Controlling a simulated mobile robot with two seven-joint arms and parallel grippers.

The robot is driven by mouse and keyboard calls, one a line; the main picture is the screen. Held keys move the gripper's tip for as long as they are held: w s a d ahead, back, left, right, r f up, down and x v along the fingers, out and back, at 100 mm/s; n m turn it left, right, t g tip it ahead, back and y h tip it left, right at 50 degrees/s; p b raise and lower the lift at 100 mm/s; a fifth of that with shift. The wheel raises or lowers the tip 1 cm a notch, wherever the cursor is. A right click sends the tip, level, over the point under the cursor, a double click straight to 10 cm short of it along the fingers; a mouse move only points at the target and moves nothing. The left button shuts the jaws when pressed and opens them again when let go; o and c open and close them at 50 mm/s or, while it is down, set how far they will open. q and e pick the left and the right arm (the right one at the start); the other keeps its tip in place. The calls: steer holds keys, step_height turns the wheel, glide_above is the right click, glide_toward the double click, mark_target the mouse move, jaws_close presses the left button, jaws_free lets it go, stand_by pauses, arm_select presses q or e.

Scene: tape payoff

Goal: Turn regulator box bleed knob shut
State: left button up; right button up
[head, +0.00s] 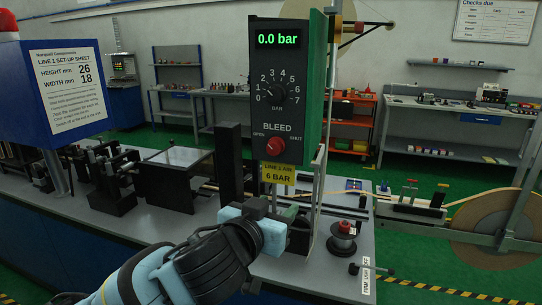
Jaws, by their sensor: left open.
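The regulator box (288,70) is a dark panel with a green side, upright in the middle of the head view. Its display (278,39) reads 0.0 bar. Below is a black pressure knob (269,91) on a 0 to 7 scale. The red bleed knob (275,147) sits near the bottom, with OPEN marked at its left and SHUT at its right. Its exact pointer direction is too small to tell. My left gripper (272,207) is open below the box and its yellow 6 BAR label (278,173), apart from the knob. My right gripper is out of view.
A blue set-up sheet box (67,90) stands at the left. The bench (185,220) carries dark line fixtures left of the regulator and a red-topped spool (342,238) at right. A large reel (490,225) stands at the far right. The space before the box's face looks clear.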

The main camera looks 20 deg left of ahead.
arm_select(q)
steer(key=n+t+y, duration=0.2)
glide_toward(273, 148)
steer(key=w, duration=0.1)
steer(key=shift+w+d, duration=0.15)
steer(key=shift+w, duration=4)
steer(key=c, duration=0.9)
